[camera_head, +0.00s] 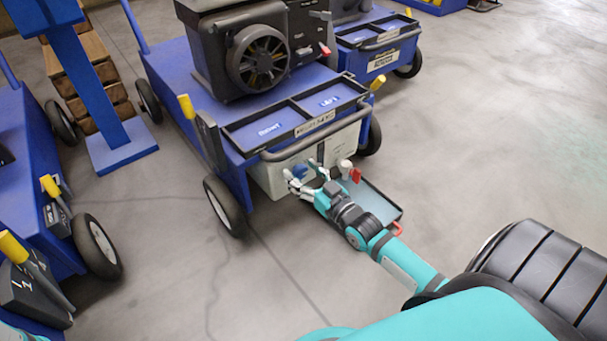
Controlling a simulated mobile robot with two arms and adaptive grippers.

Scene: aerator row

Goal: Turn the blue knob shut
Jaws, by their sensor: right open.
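The blue knob (301,171) is on the front of the white tank (268,181) under the blue cart's tray. My right gripper (299,169) is open at the knob, with one finger to its left and one to its right. The fingers partly cover the knob. I cannot tell whether they touch it. My left gripper is not in view.
A red knob (355,175) on a white fitting is just right of my right gripper. A shallow grey tray (378,204) lies below it. The cart's handle bar (290,153) runs just above. Other blue carts stand left and behind. Open floor is on the right.

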